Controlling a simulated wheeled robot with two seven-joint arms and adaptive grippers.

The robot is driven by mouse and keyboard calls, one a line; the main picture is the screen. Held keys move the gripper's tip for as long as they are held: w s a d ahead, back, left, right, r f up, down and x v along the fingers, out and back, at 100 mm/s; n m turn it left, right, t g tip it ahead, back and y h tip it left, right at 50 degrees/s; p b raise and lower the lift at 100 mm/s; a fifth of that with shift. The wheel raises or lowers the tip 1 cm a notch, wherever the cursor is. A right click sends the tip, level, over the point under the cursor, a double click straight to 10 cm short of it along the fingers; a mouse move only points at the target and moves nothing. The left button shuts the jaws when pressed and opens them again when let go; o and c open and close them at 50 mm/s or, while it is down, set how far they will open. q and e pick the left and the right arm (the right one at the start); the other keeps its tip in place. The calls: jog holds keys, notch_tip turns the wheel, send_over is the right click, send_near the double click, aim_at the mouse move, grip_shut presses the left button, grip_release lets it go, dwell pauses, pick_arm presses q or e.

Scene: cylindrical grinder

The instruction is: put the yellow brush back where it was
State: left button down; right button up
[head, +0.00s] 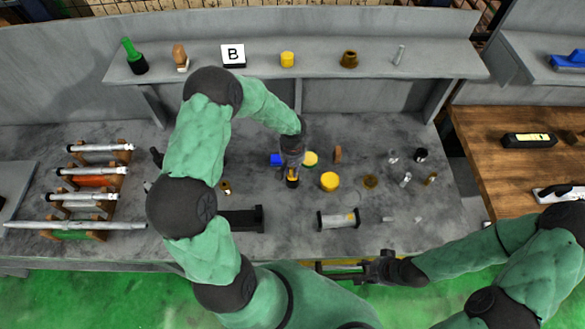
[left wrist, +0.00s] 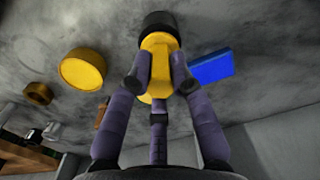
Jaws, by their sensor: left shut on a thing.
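My left gripper (head: 292,167) is over the middle of the grey workbench (head: 290,220), pointing down. In the left wrist view its fingers (left wrist: 160,80) are shut around the yellow brush (left wrist: 158,45). The brush's dark end points away from the gripper toward the bench top; I cannot tell whether it touches. In the head view only a small part of the brush (head: 292,180) shows below the fingers. My right gripper (head: 345,268) is low at the bench's front edge, away from the brush, with no object visible in it; its opening is unclear.
Near the brush are a blue block (head: 276,159), a yellow disc (head: 329,181) and a brown ring (head: 371,181). A grey cylinder on a stand (head: 338,219) lies in front. Racked shafts (head: 95,171) stand left. The back shelf (head: 320,63) holds several items, including a block marked B (head: 233,55).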

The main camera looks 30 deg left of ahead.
pick_arm(q)
jog(key=shift+f+b, duration=0.45)
jog(key=shift+b, duration=0.1)
jog(key=c, duration=1.1)
grip_release()
jog(key=shift+r+p, duration=0.5)
jog(key=shift+p, duration=0.05)
notch_tip(320, 180, up, 12)
jog(key=p, duration=0.1)
